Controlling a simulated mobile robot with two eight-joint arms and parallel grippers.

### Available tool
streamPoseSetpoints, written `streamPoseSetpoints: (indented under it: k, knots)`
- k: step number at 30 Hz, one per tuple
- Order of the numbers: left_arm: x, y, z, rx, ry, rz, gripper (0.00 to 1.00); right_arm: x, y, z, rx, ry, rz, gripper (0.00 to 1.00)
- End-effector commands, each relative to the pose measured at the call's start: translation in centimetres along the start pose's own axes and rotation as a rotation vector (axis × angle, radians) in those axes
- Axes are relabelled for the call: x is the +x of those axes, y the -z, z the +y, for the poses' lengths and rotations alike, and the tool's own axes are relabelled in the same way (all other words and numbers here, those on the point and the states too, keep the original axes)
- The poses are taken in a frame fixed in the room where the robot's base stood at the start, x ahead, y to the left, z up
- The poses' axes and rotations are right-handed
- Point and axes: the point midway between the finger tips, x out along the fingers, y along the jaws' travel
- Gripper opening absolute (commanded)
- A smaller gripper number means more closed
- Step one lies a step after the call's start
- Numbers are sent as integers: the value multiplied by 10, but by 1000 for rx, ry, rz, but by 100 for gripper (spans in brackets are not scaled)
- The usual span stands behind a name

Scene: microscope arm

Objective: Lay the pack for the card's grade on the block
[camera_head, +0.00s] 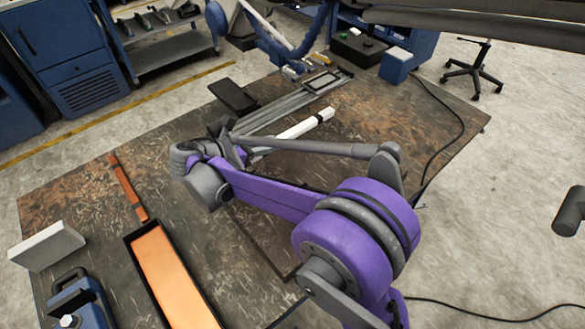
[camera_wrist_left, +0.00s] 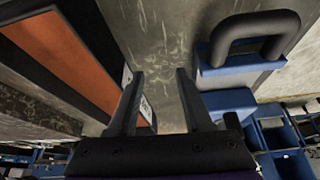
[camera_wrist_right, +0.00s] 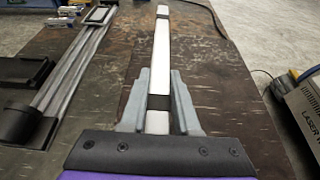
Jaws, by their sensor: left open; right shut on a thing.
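My right gripper (camera_wrist_right: 160,85) is shut on a long white bar (camera_wrist_right: 161,45) with dark bands. One band lies between the fingers, and the bar points away from me over the dark table. In the head view the bar (camera_head: 305,126) sticks out beyond my purple right arm, which hides its near part. I cannot tell whether it touches the table. My left gripper (camera_wrist_left: 160,78) is open and empty, between an orange-lined black tray (camera_wrist_left: 62,45) and a blue case (camera_wrist_left: 235,75) with a black handle. No readable card grade shows.
In the head view are the orange-lined tray (camera_head: 172,275), a thin orange-brown strip (camera_head: 130,190), a white slab (camera_head: 47,247) and the blue case (camera_head: 92,310). Grey rails (camera_head: 290,105) and a black pad (camera_head: 233,95) lie farther back. A blue box (camera_head: 397,65) stands at the far edge.

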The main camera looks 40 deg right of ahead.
Motion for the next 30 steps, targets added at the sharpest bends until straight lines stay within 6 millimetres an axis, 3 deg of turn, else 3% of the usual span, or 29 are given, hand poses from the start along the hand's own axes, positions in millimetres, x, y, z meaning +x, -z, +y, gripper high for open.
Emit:
streamPoseSetpoints:
  k: [6,18,25,26,30]
  knots:
    - [3,-2,0,0,0,-1,50,16,38,0,0,2,0,0]
    - [6,-4,0,0,0,-2,50,32,78,0,-1,0,0,0]
    - [6,-4,0,0,0,-2,50,34,82,0,-1,0,1,0]
    - [6,-4,0,0,0,-2,50,34,82,0,-1,0,2,33]
    - [6,-4,0,0,0,-2,50,34,82,0,-1,0,1,58]
